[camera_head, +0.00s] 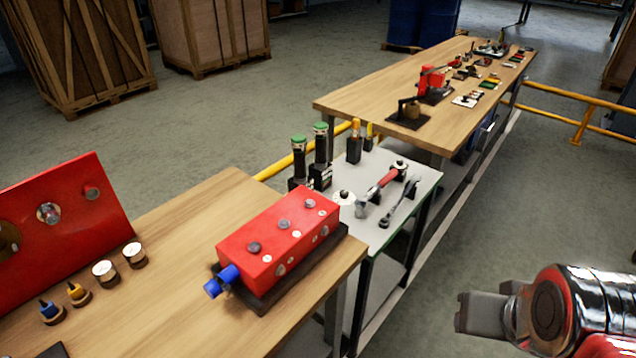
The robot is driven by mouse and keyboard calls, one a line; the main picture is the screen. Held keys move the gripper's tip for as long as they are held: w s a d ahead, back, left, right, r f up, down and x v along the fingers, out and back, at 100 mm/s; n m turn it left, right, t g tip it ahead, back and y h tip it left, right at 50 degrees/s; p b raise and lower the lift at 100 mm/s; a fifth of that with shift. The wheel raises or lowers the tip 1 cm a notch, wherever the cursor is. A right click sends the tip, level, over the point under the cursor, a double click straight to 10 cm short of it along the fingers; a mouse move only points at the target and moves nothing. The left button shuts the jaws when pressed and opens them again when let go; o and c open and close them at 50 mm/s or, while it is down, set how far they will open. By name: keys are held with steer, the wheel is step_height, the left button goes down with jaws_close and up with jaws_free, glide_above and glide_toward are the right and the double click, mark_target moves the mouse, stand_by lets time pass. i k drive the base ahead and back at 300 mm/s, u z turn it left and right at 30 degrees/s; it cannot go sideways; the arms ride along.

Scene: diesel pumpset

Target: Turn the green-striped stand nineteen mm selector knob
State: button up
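The middle grey-topped stand (415,228) has a thin greenish line along its edge. On it are two black upright pieces with green tops, a left one (299,165) and a right one (320,152). A pale disc with a dark centre (344,197) lies near the front, and a small dark round piece (400,167) is at the back. I cannot tell which is the nineteen mm selector knob; no size marking is readable. My gripper (482,312) is at the lower right, pointing left, apart from the stand. Its finger opening cannot be made out.
A red box with a blue end (275,240) sits on the near wooden bench (180,265). A red-handled tool (380,187) and a wrench (398,203) lie on the stand. A long bench (350,105) with several parts is behind. Yellow rails (580,125) flank it; floor at right is clear.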

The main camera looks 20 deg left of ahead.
mark_target(344, 193)
steer(key=u, duration=0.55)
steer(key=i, duration=0.9)
steer(key=u, duration=0.5)
